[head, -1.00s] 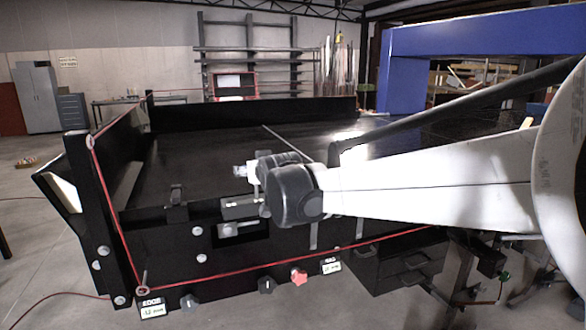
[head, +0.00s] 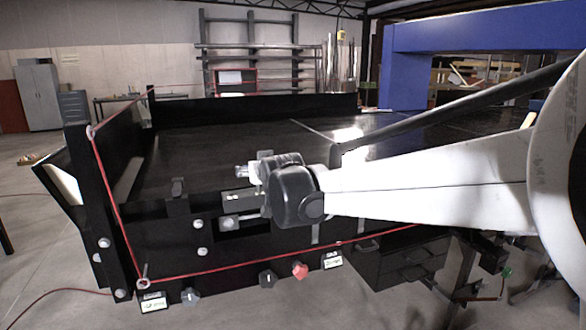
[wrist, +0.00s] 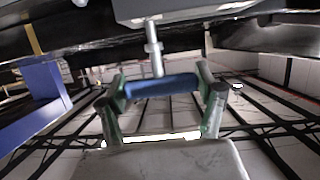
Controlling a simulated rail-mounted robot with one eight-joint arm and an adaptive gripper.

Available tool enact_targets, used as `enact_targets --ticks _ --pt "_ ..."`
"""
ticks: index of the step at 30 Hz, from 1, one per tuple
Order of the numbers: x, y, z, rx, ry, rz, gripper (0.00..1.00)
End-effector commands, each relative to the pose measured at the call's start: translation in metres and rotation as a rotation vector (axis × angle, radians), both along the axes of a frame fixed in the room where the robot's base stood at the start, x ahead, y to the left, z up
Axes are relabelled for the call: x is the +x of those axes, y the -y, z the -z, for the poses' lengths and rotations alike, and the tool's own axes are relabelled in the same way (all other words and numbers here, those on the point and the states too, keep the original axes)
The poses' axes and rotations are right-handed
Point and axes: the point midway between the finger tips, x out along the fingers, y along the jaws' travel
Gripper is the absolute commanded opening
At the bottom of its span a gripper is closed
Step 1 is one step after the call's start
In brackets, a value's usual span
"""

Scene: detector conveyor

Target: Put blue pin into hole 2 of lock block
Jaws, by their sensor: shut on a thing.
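The blue pin has a blue grip (wrist: 160,87) and a slim metal shank (wrist: 154,55) with a collar. In the wrist view my gripper (wrist: 162,84) is shut on the blue grip, one finger at each end. The shank points up in the picture toward the underside of a grey block (wrist: 190,10), seemingly the lock block. Its end meets the block's edge in the picture; I cannot tell whether it is in a hole. No hole number is readable. In the head view my wrist hides the pin and fingers, beside a small dark block (head: 238,199) on the conveyor's front.
The black conveyor (head: 230,135) has a raised left wall and a red cord (head: 240,267) along its front. Below the cord are dark knobs (head: 267,278), a red knob (head: 299,270) and labels. A dark drawer unit (head: 400,258) hangs right. A blue frame (head: 480,35) stands behind.

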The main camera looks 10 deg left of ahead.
Motion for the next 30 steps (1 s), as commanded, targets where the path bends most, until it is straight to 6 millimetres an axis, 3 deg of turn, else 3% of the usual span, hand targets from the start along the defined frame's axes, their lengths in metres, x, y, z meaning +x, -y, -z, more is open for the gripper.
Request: enact_targets --ticks 11,12,16,30 --pt "0.0 0.0 0.009 0.0 0.0 0.0 0.4" --pt "0.0 0.0 0.008 0.0 0.0 0.0 0.72" --pt "0.0 0.0 0.008 0.0 0.0 0.0 0.9" --pt "-0.011 0.007 0.004 0.0 0.0 0.0 0.9"
